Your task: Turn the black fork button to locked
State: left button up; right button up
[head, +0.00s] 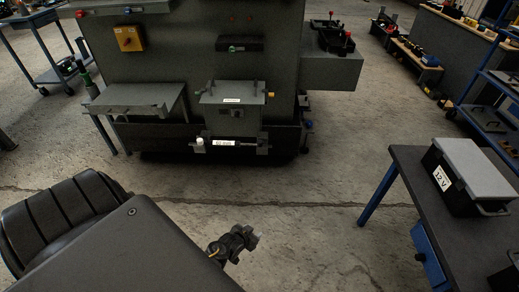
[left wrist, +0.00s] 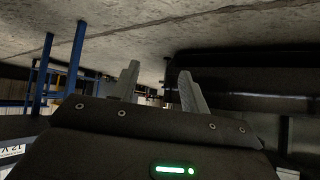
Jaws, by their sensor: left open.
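My left gripper (head: 248,240) shows small near the bottom of the head view, beyond a dark panel of my own body. In the left wrist view its two grey fingers (left wrist: 158,88) stand apart with nothing between them. It is well short of the dark grey machine (head: 190,62), with bare floor between. I cannot make out the black fork button for certain. A grey box (head: 232,99) with small knobs sits low on the machine's front, above a white-labelled bar (head: 222,143). A dark strip (head: 240,44) with a green part is higher up. My right gripper is not in view.
A yellow plate with a red switch (head: 129,39) is on the machine, above a grey shelf (head: 137,97). A table (head: 408,160) with a 12 V case (head: 470,175) stands at right. A blue cart (head: 50,77) is at far left. The middle floor is clear.

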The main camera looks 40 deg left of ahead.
pick_arm(q)
jog(key=w+a+r+n+t+y+b, duration=0.1)
jog(key=w+a+r+t+b, duration=0.15)
jog(key=w+r, duration=0.2)
jog(key=w+a+r+t+y+b, duration=0.1)
jog(key=w+a+r, duration=0.25)
jog(key=w, duration=0.25)
jog(key=n+t+y+b, duration=0.2)
jog(key=t+b, duration=0.2)
jog(key=b, duration=0.1)
send_near(259, 144)
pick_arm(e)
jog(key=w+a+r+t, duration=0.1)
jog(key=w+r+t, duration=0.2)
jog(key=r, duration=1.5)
pick_arm(q)
jog(key=b+x, duration=0.2)
jog(key=x, duration=0.9)
jog(key=shift+s+a+r, duration=0.1)
jog(key=shift+w, duration=0.25)
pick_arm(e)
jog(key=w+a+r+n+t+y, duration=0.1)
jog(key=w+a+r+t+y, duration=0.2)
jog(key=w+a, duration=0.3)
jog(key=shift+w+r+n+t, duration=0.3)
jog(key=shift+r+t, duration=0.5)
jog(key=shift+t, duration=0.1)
pick_arm(q)
jog(key=shift+c, duration=0.5)
